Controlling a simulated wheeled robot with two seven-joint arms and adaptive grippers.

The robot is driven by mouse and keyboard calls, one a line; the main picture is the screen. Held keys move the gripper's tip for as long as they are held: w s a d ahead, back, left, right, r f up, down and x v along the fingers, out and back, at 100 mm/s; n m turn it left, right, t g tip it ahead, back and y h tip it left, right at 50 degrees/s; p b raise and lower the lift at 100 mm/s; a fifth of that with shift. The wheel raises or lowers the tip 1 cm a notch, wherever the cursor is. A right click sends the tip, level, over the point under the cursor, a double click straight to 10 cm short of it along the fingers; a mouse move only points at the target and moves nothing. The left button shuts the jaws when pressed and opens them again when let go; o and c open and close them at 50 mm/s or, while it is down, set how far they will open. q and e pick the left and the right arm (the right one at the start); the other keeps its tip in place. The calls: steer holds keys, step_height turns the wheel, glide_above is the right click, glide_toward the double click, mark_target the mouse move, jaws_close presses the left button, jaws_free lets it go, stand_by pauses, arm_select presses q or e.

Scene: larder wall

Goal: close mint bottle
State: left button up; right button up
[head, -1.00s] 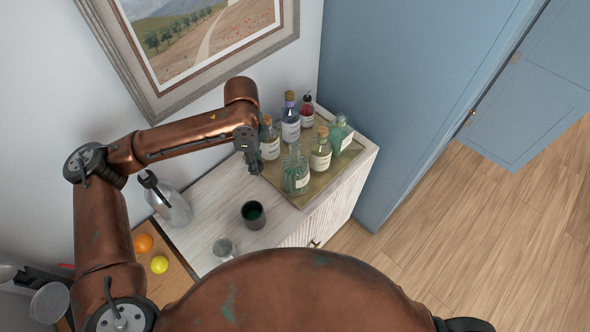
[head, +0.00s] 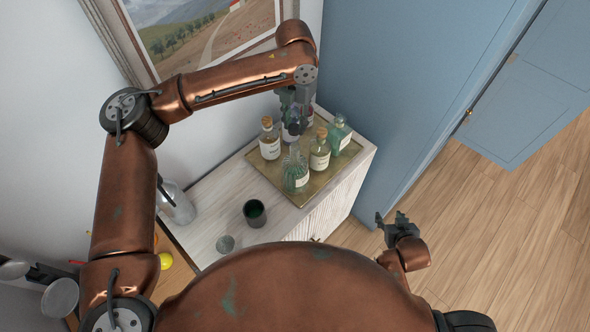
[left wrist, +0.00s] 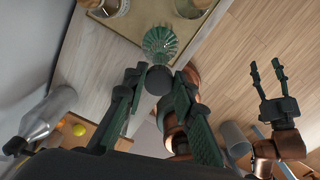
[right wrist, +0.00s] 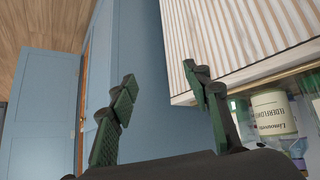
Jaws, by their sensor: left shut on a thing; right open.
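A green ribbed glass bottle (head: 296,178) with a pale label, likely the mint bottle, stands upright at the front of the tray. Its label is too small to read. No stopper shows on its neck. Its green ribbed body also shows in the left wrist view (left wrist: 160,42). My left gripper (head: 294,104) is over the back of the tray, above and behind this bottle. It is shut on a dark round stopper (left wrist: 158,81), seen between its fingertips and apart from the bottle. My right gripper (head: 394,218) is open and empty, right of the cabinet.
Corked bottles (head: 269,140) (head: 320,152) and a teal bottle (head: 339,132) crowd the brass tray (head: 262,172); the left gripper hides others. A blue door (head: 400,100) stands at right.

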steer(key=w+a+r+n+t+y, duration=0.1)
steer(key=w+a+r+t, duration=0.1)
steer(key=w, duration=0.2)
steer(key=w+a+r+t+y, duration=0.1)
steer(key=w+a+r, duration=0.1)
steer(key=w+r, duration=0.15)
steer(key=n+g+y, duration=0.3)
steer(key=n+y, duration=0.7)
steer(key=y, duration=0.4)
glide_toward(299, 160)
steer(key=shift+d+f, duration=0.25)
steer(key=shift+f, duration=0.35)
steer(key=x, duration=1.2)
steer(key=shift+a+r, duration=0.1)
steer(key=shift+r, duration=0.15)
